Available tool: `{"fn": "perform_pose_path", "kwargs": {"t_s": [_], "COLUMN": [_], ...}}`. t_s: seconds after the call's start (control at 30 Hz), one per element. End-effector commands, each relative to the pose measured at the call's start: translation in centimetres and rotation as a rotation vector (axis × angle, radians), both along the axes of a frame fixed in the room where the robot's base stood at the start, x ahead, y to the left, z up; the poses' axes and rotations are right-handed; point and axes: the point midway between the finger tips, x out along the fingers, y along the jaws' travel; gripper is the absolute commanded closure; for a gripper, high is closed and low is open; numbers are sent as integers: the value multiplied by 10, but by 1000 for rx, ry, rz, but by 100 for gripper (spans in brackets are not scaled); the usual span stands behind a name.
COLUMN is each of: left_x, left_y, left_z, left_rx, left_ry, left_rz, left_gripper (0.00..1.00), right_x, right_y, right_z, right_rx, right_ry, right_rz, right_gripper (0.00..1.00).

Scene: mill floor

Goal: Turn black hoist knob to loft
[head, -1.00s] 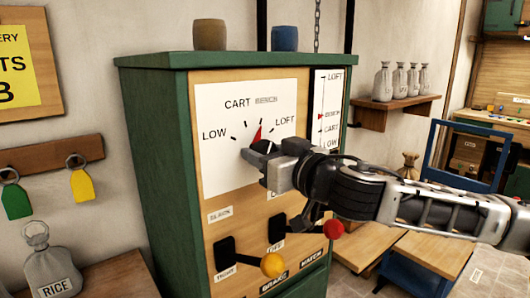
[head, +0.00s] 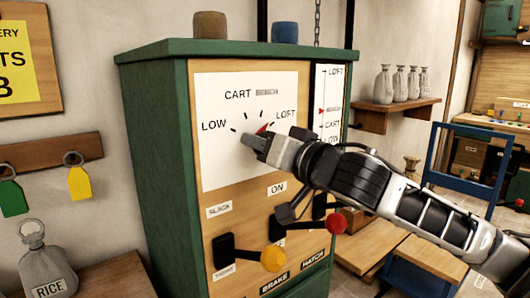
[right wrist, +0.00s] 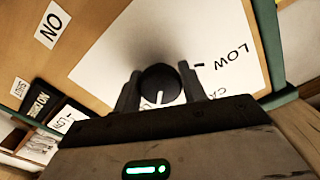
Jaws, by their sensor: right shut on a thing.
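The black hoist knob (right wrist: 160,80) sits between the two fingers of my right gripper (right wrist: 163,92) in the right wrist view, with a white line on its face. In the head view my right gripper (head: 256,141) is shut on the knob and mostly hides it. A red pointer (head: 263,128) shows above the fingers, tilted up and right toward the LOFT mark. The white dial plate (head: 222,165) carries LOW at left, CART at the top and LOFT at right; one label after CART is blurred. My left gripper is out of view.
Below the dial, levers with a yellow ball (head: 273,259) and a red ball (head: 336,223) stick out from the green cabinet (head: 158,170). A narrow scale (head: 327,90) with a small red marker is at the right. Jars stand on the cabinet top.

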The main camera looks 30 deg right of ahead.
Motion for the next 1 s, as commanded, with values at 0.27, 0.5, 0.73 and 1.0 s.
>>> {"fn": "perform_pose_path", "kwargs": {"t_s": [0.27, 0.5, 0.73, 1.0], "left_x": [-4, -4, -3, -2], "left_y": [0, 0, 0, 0], "left_z": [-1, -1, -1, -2], "left_rx": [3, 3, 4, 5], "left_ry": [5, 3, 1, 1], "left_rz": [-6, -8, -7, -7], "left_gripper": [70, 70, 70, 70], "right_x": [0, 0, 0, 0], "right_y": [0, 0, 0, 0], "right_z": [-1, 0, 0, 0], "right_rx": [170, 238, 253, 251], "right_ry": [16, 21, 23, 22], "right_rz": [0, -1, -2, -2], "right_gripper": [81, 81, 81, 56]}}
